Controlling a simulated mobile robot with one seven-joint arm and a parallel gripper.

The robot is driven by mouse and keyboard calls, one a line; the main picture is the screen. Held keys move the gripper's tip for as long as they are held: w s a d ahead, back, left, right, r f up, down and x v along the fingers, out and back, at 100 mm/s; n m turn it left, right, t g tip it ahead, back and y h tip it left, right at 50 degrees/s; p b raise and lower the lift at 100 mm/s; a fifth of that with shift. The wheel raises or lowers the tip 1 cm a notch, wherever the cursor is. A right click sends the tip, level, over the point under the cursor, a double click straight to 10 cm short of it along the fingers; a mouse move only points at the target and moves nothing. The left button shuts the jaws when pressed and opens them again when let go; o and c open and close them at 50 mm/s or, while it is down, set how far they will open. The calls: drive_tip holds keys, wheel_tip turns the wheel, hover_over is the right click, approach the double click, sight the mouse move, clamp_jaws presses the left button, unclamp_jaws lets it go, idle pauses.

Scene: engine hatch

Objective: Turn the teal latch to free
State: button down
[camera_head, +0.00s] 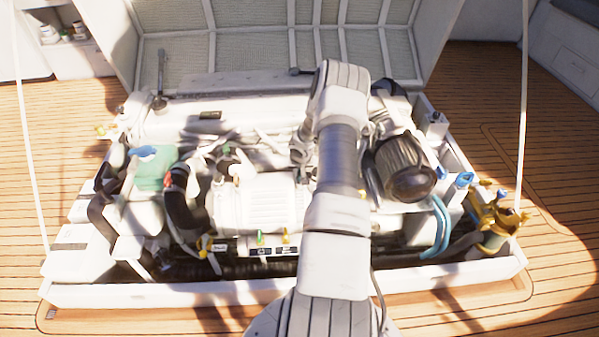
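A small green lever (260,238), possibly the teal latch, stands upright on a labelled panel (262,248) at the front of the engine bay. A yellow lever (285,237) stands just right of it. Another small green part (225,150) sits further back among the hoses, too small to identify. A teal tank (152,172) with a blue cap is at the left. I cannot tell for sure which part is the latch. My arm reaches up over the bay right of the panel and bends at the top. My gripper is not visible; the arm seems to hide it.
The white engine (258,203) fills the middle of the bay. A black filter (404,167), blue hoses (441,228) and a brass fitting (497,220) are at the right. The raised hatch lid (260,50) stands behind. The wooden deck (568,245) around is mostly clear.

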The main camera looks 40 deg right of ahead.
drive_tip(key=shift+r+n+p, duration=0.15)
drive_tip(key=shift+n+p, duration=0.35)
drive_tip(key=shift+p, duration=0.3)
drive_tip(key=shift+s+n+y+p, duration=0.1)
drive_tip(key=shift+n+y+p, duration=0.4)
drive_tip(key=shift+n+p, duration=0.35)
drive_tip(key=n, duration=0.1)
drive_tip(key=n+t+y, duration=0.1)
drive_tip(key=n, duration=0.1)
drive_tip(key=shift+d+f, duration=0.15)
drive_tip(key=shift+f, duration=0.1)
drive_tip(key=n+y+b, duration=0.1)
drive_tip(key=n+b, duration=0.1)
drive_tip(key=shift+d+f+n+b, duration=0.1)
drive_tip(key=shift+n+b, duration=0.25)
drive_tip(key=n+y+b, duration=0.1)
drive_tip(key=n+b, duration=0.2)
drive_tip(key=shift+d+n+y+b, duration=0.1)
drive_tip(key=shift+n+y+b, duration=0.2)
drive_tip(key=shift+b, duration=0.1)
drive_tip(key=n+g+y+b, duration=0.1)
drive_tip(key=n+b, duration=0.1)
drive_tip(key=n, duration=0.1)
drive_tip(key=shift+b, duration=0.35)
drive_tip(key=shift+d+r+n+g+y+b, duration=0.1)
drive_tip(key=shift+n+g+y+b, duration=0.1)
drive_tip(key=shift+n, duration=0.5)
drive_tip(key=shift+r+n+g+y+b, duration=0.1)
drive_tip(key=shift+n+b, duration=0.1)
drive_tip(key=shift+n, duration=0.5)
